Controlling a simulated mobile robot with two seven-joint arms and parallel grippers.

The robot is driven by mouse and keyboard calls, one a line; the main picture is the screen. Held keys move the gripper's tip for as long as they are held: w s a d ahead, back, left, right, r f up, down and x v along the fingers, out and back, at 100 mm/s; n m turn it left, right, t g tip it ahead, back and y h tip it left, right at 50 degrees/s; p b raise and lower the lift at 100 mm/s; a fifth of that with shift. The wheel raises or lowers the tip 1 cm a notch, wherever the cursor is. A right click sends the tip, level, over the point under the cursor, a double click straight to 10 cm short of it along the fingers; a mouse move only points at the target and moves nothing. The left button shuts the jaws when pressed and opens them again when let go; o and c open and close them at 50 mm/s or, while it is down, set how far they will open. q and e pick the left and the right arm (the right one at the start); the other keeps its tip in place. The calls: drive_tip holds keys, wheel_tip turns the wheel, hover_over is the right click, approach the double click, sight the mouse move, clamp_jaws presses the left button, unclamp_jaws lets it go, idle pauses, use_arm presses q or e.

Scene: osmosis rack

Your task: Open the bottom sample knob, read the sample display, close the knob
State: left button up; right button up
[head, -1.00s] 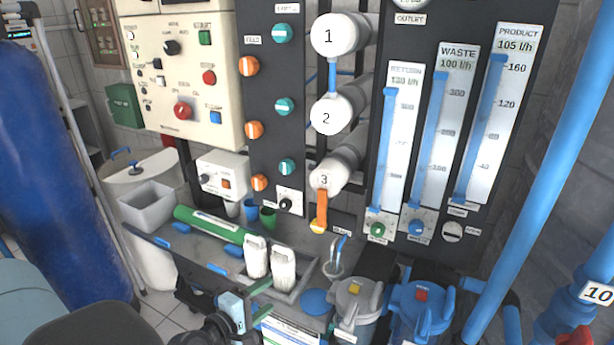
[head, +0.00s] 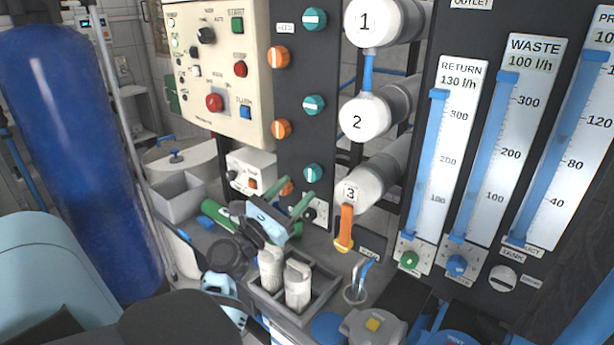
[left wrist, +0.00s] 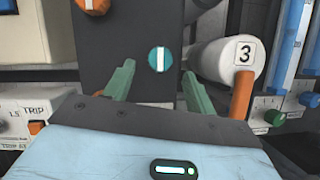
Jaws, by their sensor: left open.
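The bottom sample knob (head: 313,173) is the lowest teal round knob on the dark panel; its white stripe stands about upright in the left wrist view (left wrist: 160,59). My left gripper (head: 275,203) is open and empty, below and in front of this knob in the head view. In the left wrist view its two green fingers (left wrist: 158,68) point at the panel, one on each side of the knob in the picture, with no contact visible. I cannot make out a sample display.
An orange knob (head: 286,188) sits lower left of the teal knob, partly hidden. White cylinder 3 (head: 372,187) with its orange handle (head: 346,228) juts out to the right. A grey tray (head: 320,307) with white bottles stands below. The control panel (head: 222,60) is at left.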

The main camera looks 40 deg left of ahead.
sight(310, 176)
use_arm(q)
drive_tip(key=x, duration=0.4)
drive_tip(key=shift+r+p, duration=0.15)
drive_tip(key=shift+p, duration=0.15)
drive_tip(key=shift+w+r, duration=0.1)
drive_tip(key=shift+w, duration=0.5)
use_arm(e)
drive_tip(key=shift+w+d+r, duration=0.1)
drive_tip(key=shift+w+r, duration=0.3)
drive_tip(key=shift+r, duration=0.1)
use_arm(q)
drive_tip(key=shift+c, duration=0.5)
use_arm(e)
drive_tip(key=shift+w, duration=0.1)
use_arm(q)
drive_tip(key=c, duration=0.9)
use_arm(e)
drive_tip(key=shift+w+r, duration=0.2)
